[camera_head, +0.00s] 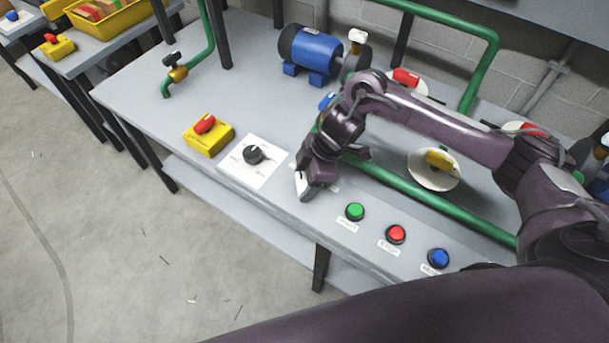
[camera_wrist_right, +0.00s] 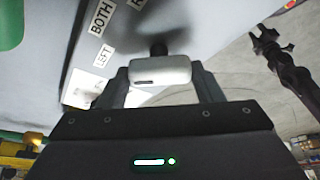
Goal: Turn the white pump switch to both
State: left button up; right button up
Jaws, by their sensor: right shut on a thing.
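The white pump switch (camera_wrist_right: 162,70) is a white handle on a black stem at the front of the grey bench. In the head view only a bit of the white switch (camera_head: 303,187) shows, under my right gripper (camera_head: 311,179). My right gripper, also in the wrist view (camera_wrist_right: 163,88), is shut on the handle, with a finger at each end. The labels BOTH (camera_wrist_right: 101,17) and LEFT (camera_wrist_right: 101,57) show beside it, with a third label cut off. I cannot tell which label the handle points to. My left gripper is not in the head view.
Left of the switch are a black knob (camera_head: 253,154) on a white plate and a red knob (camera_head: 205,124) on a yellow box. Green (camera_head: 355,211), red (camera_head: 396,234) and blue (camera_head: 438,258) buttons lie to the right. A green pipe (camera_head: 400,187) runs behind.

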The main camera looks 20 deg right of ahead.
jog(key=m+p, duration=0.2)
jog(key=p, duration=0.1)
jog(key=m+t+h+p, duration=0.1)
jog(key=m+p, duration=0.1)
jog(key=p, duration=0.1)
jog(key=m+t+p, duration=0.1)
jog(key=m+p, duration=0.1)
jog(key=p, duration=0.1)
jog(key=shift+s+a+r+m+p, duration=0.15)
jog(key=shift+s+r+m+p, duration=0.05)
jog(key=shift+r+m+p, duration=0.1)
jog(key=shift+f+m+t+h+p, duration=0.2)
jog(key=shift+m+t+h+p, duration=0.2)
jog(key=shift+m+p, duration=0.5)
jog(key=o, duration=1)
jog(key=shift+f, duration=0.1)
jog(key=p+v, duration=0.1)
jog(key=v, duration=0.6)
jog(key=shift+s+r, duration=0.1)
jog(key=shift+r, duration=0.25)
